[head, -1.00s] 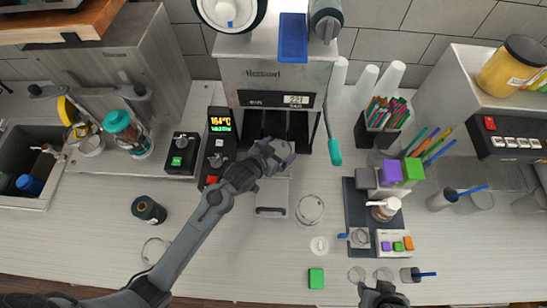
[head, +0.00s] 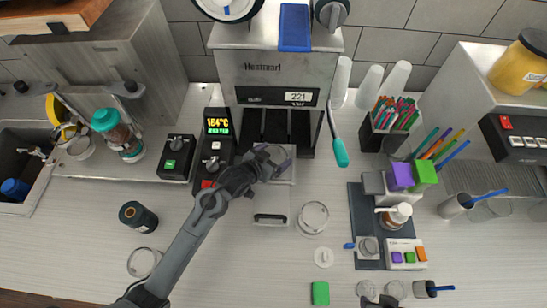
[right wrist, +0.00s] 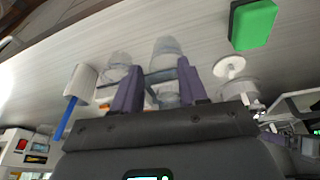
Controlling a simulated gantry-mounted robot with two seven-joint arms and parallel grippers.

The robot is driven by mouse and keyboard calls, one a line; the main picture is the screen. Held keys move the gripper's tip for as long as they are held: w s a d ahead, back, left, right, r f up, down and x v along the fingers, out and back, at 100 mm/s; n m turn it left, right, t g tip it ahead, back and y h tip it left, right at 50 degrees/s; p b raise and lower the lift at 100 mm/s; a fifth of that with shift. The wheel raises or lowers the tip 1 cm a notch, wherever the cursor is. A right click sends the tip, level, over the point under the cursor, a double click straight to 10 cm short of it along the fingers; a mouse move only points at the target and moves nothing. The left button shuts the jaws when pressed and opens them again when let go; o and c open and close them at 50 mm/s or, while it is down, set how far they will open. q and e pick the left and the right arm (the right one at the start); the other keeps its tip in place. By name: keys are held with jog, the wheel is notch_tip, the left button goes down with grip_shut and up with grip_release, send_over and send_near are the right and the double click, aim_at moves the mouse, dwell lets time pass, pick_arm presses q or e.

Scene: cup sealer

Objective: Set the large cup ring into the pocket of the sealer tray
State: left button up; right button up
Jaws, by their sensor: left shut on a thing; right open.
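The sealer tray (head: 271,207) is pulled out in front of the sealer, its dark handle facing me. My left gripper (head: 277,163) is over the rear part of the tray, shut on what looks like the clear large cup ring (head: 268,152). The gripper and ring hide the tray's pocket, so I cannot tell whether the ring is seated. My right gripper (right wrist: 160,82) is open and empty in the right wrist view. Only a small part of it shows at the bottom edge of the head view.
The sealer (head: 270,78) stands behind the tray. A round clear item (head: 314,217) and a white disc (head: 323,257) lie right of the tray. A green block (head: 320,293) lies in front. A teal-ended lever (head: 340,152) hangs at the right. The counter front left is mostly clear.

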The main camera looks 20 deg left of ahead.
pick_arm(q)
jog(key=shift+f, duration=0.2)
jog(key=o, duration=0.8)
jog(key=shift+r, duration=0.2)
jog(key=shift+s+r, duration=0.15)
jog(key=shift+r, duration=0.05)
jog(key=v, duration=1.1)
jog(key=s+a+f+g+y, duration=0.1)
jog(key=s+g, duration=0.3)
jog(key=s, duration=0.6)
jog(key=s+a+f+n+g+y, duration=0.1)
jog(key=s+f+g, duration=0.3)
jog(key=s, duration=0.6)
jog(key=shift+s+f+y, duration=0.3)
jog(key=shift+s+y, duration=0.05)
jog(key=shift+y, duration=0.25)
